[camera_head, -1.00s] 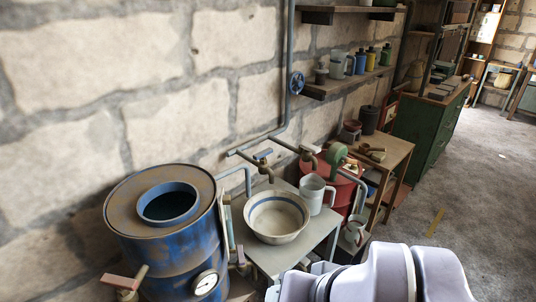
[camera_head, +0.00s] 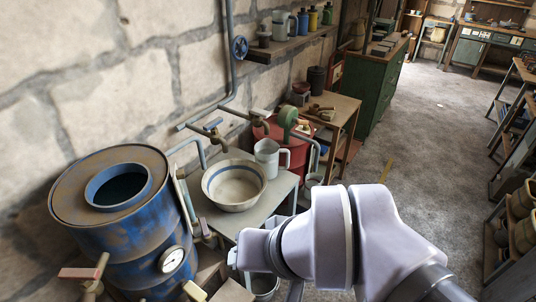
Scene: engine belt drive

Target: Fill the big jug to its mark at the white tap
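A pale grey jug (camera_head: 267,160) with a handle on its right stands upright on the small metal table, beside the bowl. It looks like the big jug. No mark or water level can be made out on it. A tap with a white handle (camera_head: 261,114) sticks out from the wall pipe above the jug. No water stream shows. A second tap with a blue handle (camera_head: 212,126) is to its left, above the bowl. My lilac arm crosses the bottom right, in front of the table's right side. My gripper's fingers do not show.
A cream bowl with a blue ring (camera_head: 233,185) takes up the table's left part. A blue drum (camera_head: 123,235) with a gauge stands at left. A red drum (camera_head: 285,135) stands behind the jug. A wooden bench (camera_head: 338,107) is beyond.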

